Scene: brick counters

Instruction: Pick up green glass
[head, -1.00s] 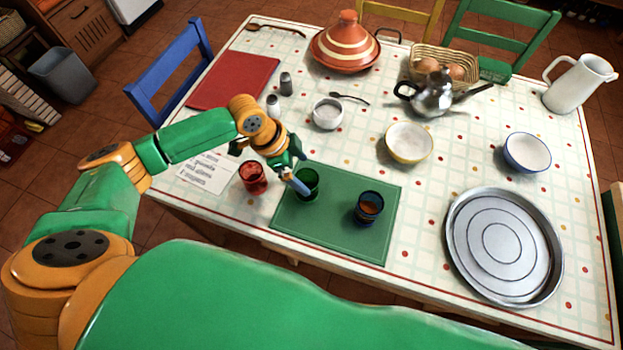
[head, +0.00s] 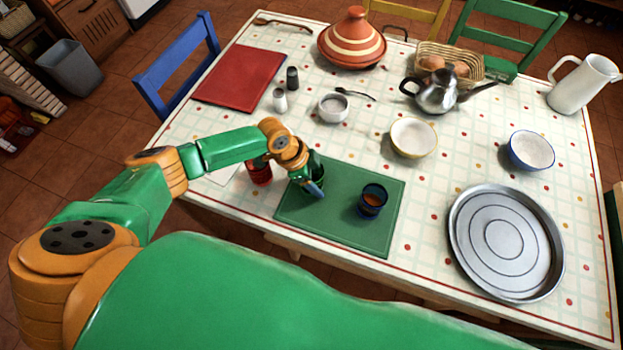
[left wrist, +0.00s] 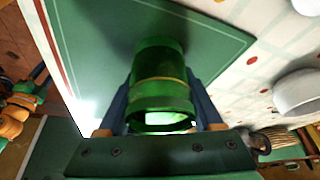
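The green glass (head: 316,165) stands on the green mat (head: 345,222), mostly hidden by my left gripper (head: 308,184) in the head view. In the left wrist view the glass (left wrist: 160,90) sits between the two blue fingers of my left gripper (left wrist: 160,106), with its open rim toward the palm. One finger is on each side, very close to the glass. I cannot tell whether they press on it. The glass looks upright on the mat. My right gripper is not in view.
A blue glass (head: 372,201) with brown contents stands on the mat, right of the green glass. A red glass (head: 260,172) is close by on the left, partly behind my arm. A yellow-rimmed bowl (head: 413,138) and a round metal tray (head: 506,242) are farther right.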

